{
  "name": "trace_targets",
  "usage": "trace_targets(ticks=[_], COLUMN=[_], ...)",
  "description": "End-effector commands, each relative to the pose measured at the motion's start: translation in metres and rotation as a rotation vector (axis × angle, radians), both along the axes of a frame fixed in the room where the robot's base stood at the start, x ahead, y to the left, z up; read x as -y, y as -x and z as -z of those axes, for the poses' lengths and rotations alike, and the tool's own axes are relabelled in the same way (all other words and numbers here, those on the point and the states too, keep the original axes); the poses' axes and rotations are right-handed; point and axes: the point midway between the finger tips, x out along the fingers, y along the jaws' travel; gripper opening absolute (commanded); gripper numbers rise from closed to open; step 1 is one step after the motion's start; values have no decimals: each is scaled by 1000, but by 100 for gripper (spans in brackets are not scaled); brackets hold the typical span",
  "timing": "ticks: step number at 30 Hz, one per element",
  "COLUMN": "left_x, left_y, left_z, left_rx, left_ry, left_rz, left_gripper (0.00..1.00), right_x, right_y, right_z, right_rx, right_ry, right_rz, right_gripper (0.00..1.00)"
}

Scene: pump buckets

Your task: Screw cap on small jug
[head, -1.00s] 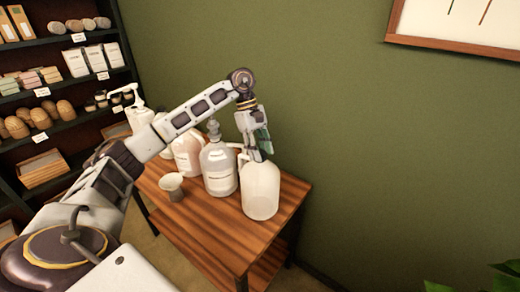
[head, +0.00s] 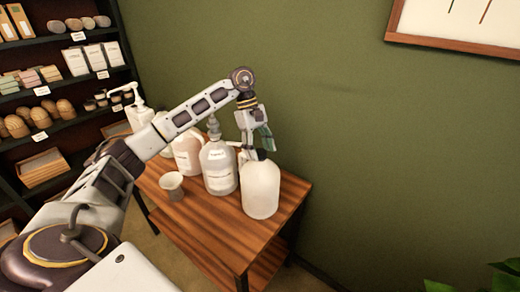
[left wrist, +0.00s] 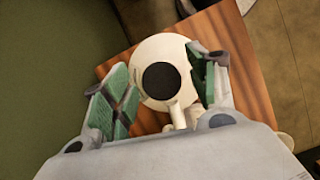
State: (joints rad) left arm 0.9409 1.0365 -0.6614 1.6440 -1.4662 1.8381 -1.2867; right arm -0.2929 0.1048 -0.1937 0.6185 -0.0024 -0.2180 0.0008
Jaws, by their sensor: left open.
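The small jug (head: 261,190) is whitish and translucent and stands upright at the near right end of the wooden table. A dark round cap (head: 260,155) sits on its mouth; how tightly it is screwed cannot be seen. In the left wrist view the black cap (left wrist: 162,80) is near the middle, with the white jug (left wrist: 182,52) around it. My left gripper (head: 259,146) is just above the jug. Its green-padded fingers (left wrist: 163,92) are open on either side of the cap, with gaps visible. My right gripper is not in view.
A labelled jug (head: 219,170) stands close left of the small jug, with another pinkish jug (head: 187,155) beyond. A small cup (head: 172,185) is on the wooden table (head: 215,222). A pump bottle (head: 137,112) is at the back. A green wall (head: 330,120) rises behind the table.

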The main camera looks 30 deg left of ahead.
Motion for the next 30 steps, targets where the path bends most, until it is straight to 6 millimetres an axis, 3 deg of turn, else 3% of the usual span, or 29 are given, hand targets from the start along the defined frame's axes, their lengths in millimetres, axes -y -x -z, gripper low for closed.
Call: trace_targets(ticks=[2,30], left_x=[0,0], left_y=[0,0], left_z=[0,1], left_rx=[0,1], left_ry=[0,-2], left_rz=[-3,-477], left_gripper=[58,58], right_x=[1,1], right_y=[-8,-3], right_z=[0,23], right_rx=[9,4], right_ry=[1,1], right_rz=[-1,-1], right_gripper=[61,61])
